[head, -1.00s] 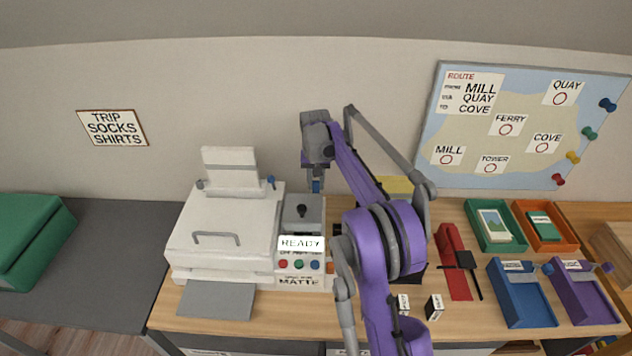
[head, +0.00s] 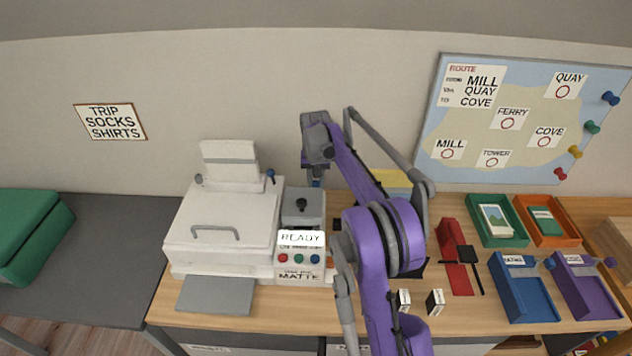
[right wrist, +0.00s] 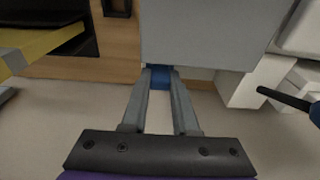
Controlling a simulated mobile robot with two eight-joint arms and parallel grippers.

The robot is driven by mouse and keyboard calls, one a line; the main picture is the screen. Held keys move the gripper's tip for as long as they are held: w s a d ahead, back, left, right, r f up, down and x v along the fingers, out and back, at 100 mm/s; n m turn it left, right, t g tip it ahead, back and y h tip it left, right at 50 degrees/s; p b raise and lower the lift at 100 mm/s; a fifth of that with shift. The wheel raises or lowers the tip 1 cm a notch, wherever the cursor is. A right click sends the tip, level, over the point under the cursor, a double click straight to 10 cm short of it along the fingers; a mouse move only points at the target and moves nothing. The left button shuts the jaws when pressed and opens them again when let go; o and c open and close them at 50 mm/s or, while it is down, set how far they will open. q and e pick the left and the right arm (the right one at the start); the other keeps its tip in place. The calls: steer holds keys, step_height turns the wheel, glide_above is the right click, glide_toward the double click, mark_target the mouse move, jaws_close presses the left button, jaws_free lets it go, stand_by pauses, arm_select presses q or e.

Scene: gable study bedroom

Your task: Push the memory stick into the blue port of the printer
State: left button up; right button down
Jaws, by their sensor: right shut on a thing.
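The white printer (head: 222,218) stands on the wooden desk, with a grey-topped control unit (head: 303,201) at its right side and a lit READY screen. My right gripper (head: 316,181) is behind the right rear of this unit. In the right wrist view, my right gripper (right wrist: 161,82) is shut on the blue memory stick (right wrist: 161,72), whose far end meets or passes under the edge of a grey block. The blue port is not visible, so I cannot tell how deep the stick sits. My left gripper is out of view.
My right arm covers the desk's middle. To its right are a red stand (head: 454,255), small white-faced boxes (head: 435,302) and green, orange, blue and purple trays (head: 525,300). A yellow item (head: 394,180) lies behind the arm. The wall is close behind the printer.

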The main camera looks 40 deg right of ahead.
steer(key=c, duration=0.6)
jaws_free()
step_height(320, 180, up, 11)
steer(key=s, duration=0.1)
steer(key=shift+a+f+p, duration=0.15)
steer(key=shift+a+p, duration=0.25)
